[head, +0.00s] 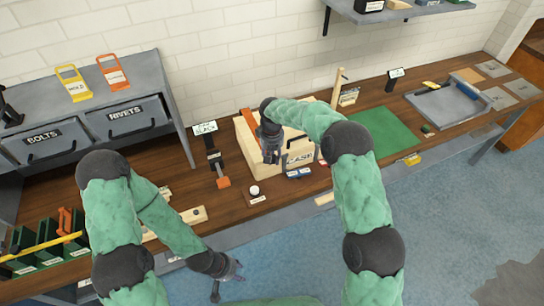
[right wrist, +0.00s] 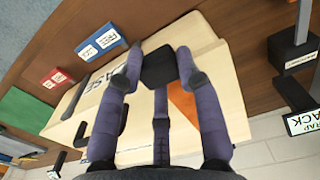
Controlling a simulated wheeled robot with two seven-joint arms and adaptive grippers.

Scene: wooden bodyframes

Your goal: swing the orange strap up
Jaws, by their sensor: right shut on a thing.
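A pale wooden case (head: 290,153) marked CASE stands on the bench below the wall. An orange strap (head: 247,124) shows along its left part; in the right wrist view the strap (right wrist: 184,103) is partly hidden by my fingers. My right gripper (head: 270,152) is over the case, with its fingers around a black block (right wrist: 159,66) at the end of the orange strap. My left gripper (head: 228,281) is open and empty, low in front of the bench, over the blue floor.
A strap rack (head: 214,159) with a black upright and an orange piece stands left of the case. A green mat (head: 385,131) and a grey tray (head: 447,106) lie to the right. A grey drawer cabinet (head: 90,115) stands at the left.

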